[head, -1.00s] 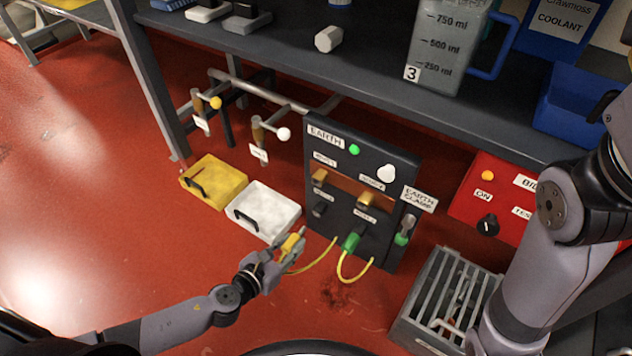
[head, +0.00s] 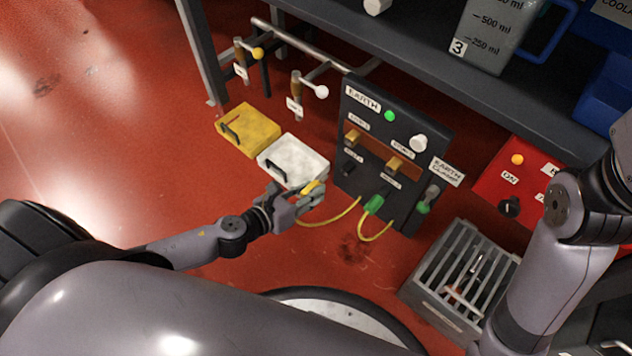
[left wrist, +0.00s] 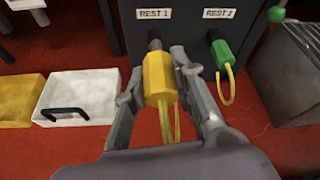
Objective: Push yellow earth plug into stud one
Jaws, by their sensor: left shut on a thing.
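The yellow earth plug (head: 313,188) is between the fingers of my left gripper (head: 308,197), in front of the lower left of the dark earth board (head: 405,208). In the left wrist view the plug (left wrist: 160,78) is gripped from both sides, its yellow cable hanging below. A grey peg (left wrist: 155,44) under the REST 1 label shows just above it. In the head view, plug and peg look apart. Stud one appears to be the upper-left brass stud (head: 352,137); its label is small. Nothing is on it. My right gripper is out of view.
A green plug (head: 373,204) sits at REST 2, with a yellow cable looping below. A yellow box (head: 248,130) and a white box (head: 293,160) lie left of the board. A grey slatted crate (head: 455,275) stands at right. A bench shelf (head: 440,75) overhangs behind.

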